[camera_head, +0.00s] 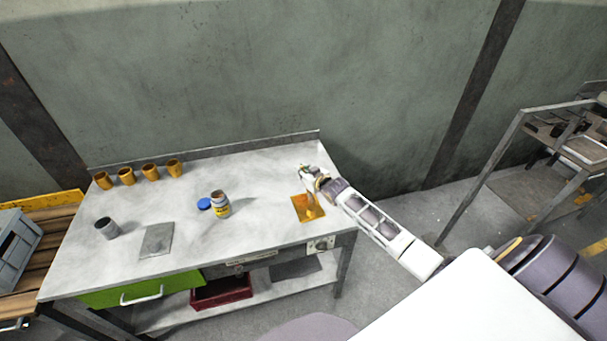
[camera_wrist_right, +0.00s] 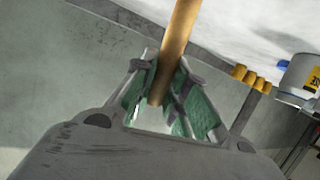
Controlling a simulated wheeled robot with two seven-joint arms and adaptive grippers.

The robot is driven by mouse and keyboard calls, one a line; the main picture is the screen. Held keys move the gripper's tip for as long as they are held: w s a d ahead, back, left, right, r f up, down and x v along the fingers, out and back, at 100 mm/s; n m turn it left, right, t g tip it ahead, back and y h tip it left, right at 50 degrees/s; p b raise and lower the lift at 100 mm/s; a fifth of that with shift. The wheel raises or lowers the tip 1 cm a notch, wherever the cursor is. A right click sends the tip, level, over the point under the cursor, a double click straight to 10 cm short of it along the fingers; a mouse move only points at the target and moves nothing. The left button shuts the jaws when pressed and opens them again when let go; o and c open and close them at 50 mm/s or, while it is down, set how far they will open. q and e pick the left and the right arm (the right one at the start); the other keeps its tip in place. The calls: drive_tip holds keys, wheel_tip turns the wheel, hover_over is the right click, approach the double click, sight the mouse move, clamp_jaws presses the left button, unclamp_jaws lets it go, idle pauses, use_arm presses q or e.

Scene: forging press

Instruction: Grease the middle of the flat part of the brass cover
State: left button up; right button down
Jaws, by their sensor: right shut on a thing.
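The brass cover (camera_head: 299,214), a flat orange-yellow square plate, lies near the right front edge of the grey workbench. My right gripper (camera_head: 311,182) is above it. It is shut on a brown wooden handle (camera_wrist_right: 178,40), which also shows below the fingers in the head view (camera_head: 310,200). The handle's lower end is over the cover; whether it touches is too small to tell. The tool's working end is outside the right wrist view. An open jar with a yellow label (camera_head: 222,210) stands left of the cover, beside a blue lid (camera_head: 204,204). My left gripper is not in view.
Several orange-brown cups (camera_head: 149,172) stand in a row at the back left of the workbench (camera_head: 185,203). A grey cup (camera_head: 107,229) and a grey plate (camera_head: 156,241) are at the front left. The bench between jar and cover is clear. A metal rack (camera_head: 515,125) stands right.

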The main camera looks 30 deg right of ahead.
drive_tip(key=shift+s, duration=0.15)
idle(0.3)
drive_tip(key=shift+s+a+p, duration=0.15)
drive_tip(key=shift+s+p, duration=0.35)
drive_tip(key=shift+p, duration=0.15)
drive_tip(key=shift+s, duration=0.15)
drive_tip(key=shift+s+f, duration=0.15)
drive_tip(key=shift+w, duration=0.5)
drive_tip(key=shift+r, duration=0.2)
